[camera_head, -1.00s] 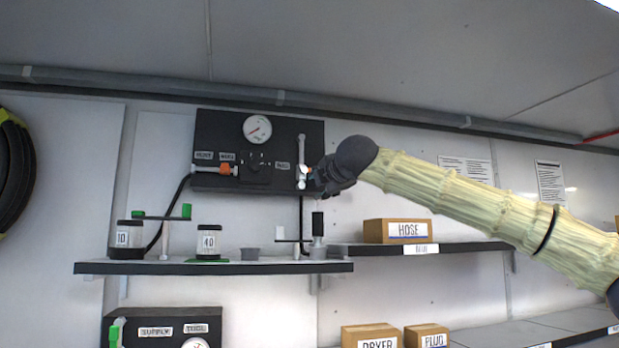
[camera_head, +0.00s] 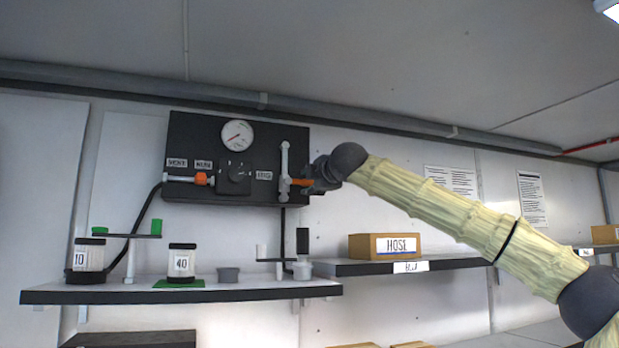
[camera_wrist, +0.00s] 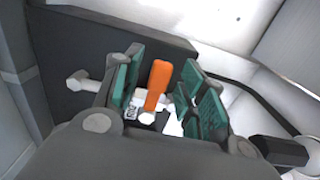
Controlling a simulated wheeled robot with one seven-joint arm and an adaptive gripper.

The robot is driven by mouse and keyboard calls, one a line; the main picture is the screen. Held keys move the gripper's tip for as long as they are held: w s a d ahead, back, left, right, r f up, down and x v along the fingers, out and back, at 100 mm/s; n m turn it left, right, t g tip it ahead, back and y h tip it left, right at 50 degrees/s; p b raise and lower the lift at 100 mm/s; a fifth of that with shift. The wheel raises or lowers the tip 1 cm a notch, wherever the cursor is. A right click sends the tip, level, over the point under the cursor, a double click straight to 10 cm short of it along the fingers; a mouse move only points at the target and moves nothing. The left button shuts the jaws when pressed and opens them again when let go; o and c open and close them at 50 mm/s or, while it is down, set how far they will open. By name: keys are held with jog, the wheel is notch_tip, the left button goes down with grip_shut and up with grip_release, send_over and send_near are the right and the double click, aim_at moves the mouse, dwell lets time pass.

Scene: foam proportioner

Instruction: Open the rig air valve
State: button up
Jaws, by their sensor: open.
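The rig air valve sits on a white vertical pipe (camera_head: 284,165) at the right side of the black wall panel (camera_head: 215,140). Its orange handle (camera_head: 300,182) sticks out sideways to the right in the head view. My gripper (camera_head: 316,182) is at the handle's right end. In the wrist view, the orange handle (camera_wrist: 158,85) stands between the green finger pads of my open gripper (camera_wrist: 164,88). Gaps show on both sides of the handle, and the pads do not look closed on it. The gripper partly hides the handle's outer end in the head view.
The panel also carries a gauge (camera_head: 237,135), a dark knob (camera_head: 237,173) and a second orange-handled valve (camera_head: 201,178) at left. Below, a shelf (camera_head: 200,290) holds jars and small cups. A HOSE box (camera_head: 385,246) stands on the right shelf.

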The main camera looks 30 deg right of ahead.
jog(key=shift+w+r+p, duration=0.1)
jog(key=shift+w+p, duration=0.2)
jog(key=shift+w, duration=0.5)
jog(key=shift+w+d, duration=0.1)
jog(key=shift+w, duration=0.3)
jog(key=shift+s+d, duration=0.1)
jog(key=shift+s, duration=0.05)
jog(key=shift+c, duration=0.5)
grip_shut()
